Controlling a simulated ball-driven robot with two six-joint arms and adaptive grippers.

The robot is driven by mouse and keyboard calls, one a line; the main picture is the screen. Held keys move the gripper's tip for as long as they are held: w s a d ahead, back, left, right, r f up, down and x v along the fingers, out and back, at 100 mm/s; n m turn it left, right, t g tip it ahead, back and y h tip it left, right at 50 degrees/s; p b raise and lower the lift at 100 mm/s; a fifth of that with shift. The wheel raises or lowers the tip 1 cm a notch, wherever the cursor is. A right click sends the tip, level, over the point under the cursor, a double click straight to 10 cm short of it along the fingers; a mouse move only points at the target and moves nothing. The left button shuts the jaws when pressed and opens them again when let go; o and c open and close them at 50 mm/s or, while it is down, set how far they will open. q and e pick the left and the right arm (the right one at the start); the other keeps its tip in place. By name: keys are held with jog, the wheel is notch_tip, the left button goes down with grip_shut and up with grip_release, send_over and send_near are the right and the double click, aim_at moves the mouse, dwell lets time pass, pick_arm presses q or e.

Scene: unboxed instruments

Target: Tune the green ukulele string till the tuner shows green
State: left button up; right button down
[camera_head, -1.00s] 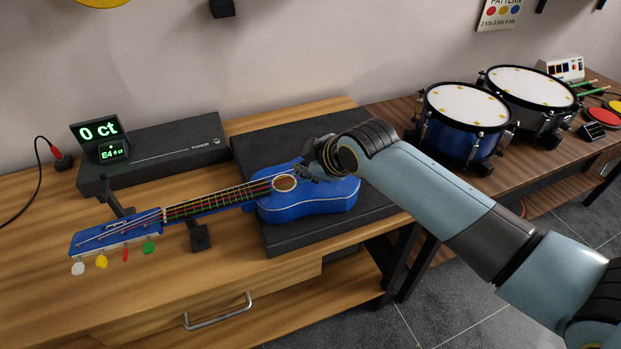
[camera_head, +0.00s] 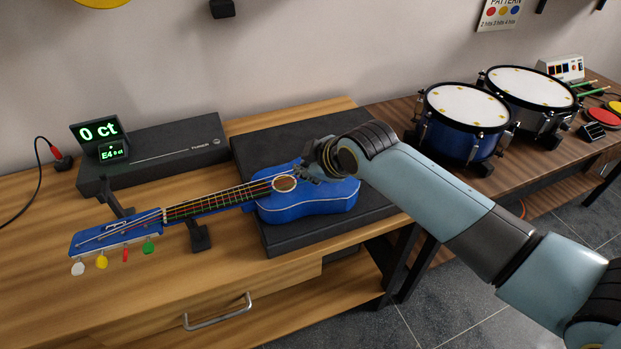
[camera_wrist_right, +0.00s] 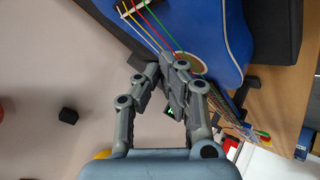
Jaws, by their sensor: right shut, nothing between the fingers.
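The blue ukulele (camera_head: 320,198) lies with its body on a dark pad and its neck pointing left. Its headstock carries white, yellow, red and green (camera_head: 148,246) pegs. The tuner display (camera_head: 97,131) reads "0 ct" in green, and a smaller screen (camera_head: 113,152) below it reads "E4" in green. My right gripper (camera_head: 313,172) is over the ukulele body, close to the strings by the sound hole. In the right wrist view the gripper (camera_wrist_right: 172,62) is shut and empty at the strings, among them a green string (camera_wrist_right: 146,19). Whether it touches them is unclear. My left gripper is out of view.
A long black box (camera_head: 165,152) lies behind the neck, and a neck support (camera_head: 200,238) stands under it. A blue drum (camera_head: 465,110) and a dark drum (camera_head: 530,88) stand on the right table. The front left tabletop is clear.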

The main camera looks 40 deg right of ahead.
jog(key=shift+f, duration=0.3)
jog(key=shift+f, duration=0.3)
dwell(0.5)
jog(key=shift+r, duration=0.1)
jog(key=shift+r+p, duration=0.65)
jog(key=shift+p, duration=0.15)
notch_tip(320, 180, up, 5)
jog(key=p, duration=0.5)
dwell(2.0)
